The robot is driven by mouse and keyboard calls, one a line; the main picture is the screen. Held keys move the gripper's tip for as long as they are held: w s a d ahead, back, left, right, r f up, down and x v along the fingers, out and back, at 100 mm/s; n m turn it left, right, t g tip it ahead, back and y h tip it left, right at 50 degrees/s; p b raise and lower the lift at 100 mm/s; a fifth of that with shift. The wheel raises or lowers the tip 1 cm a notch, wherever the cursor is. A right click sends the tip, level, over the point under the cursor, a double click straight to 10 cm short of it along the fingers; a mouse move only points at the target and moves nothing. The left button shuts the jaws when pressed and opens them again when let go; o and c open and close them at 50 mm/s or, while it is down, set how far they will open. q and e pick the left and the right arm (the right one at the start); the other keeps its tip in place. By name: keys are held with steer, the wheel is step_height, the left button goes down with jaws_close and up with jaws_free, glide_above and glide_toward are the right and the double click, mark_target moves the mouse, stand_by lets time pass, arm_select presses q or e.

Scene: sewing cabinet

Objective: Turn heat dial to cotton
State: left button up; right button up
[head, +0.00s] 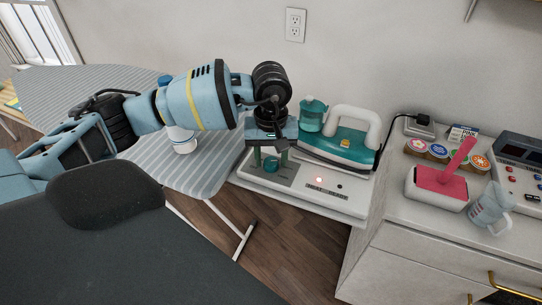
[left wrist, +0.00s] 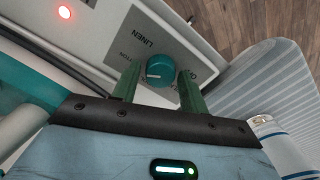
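The heat dial (left wrist: 160,71) is a round teal knob with a pale pointer line, set on a grey panel of the white iron station (head: 345,203). In the left wrist view the words LINEN and part of COTTON show on the panel beside it. The dial also shows in the head view (head: 271,163). My left gripper (left wrist: 158,88) is open, with one green finger on each side of the dial; I cannot tell whether they touch it. The teal and white iron (head: 338,146) rests on the station behind the gripper. My right gripper is not in view.
A red light (head: 319,180) glows on the station's front. A striped ironing board (head: 205,172) is at the left, with a white and blue bottle (head: 182,142) on it.

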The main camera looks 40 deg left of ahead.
mark_target(271, 161)
arm_select(q)
steer(key=shift+o, duration=0.9)
steer(key=shift+r, duration=3.9)
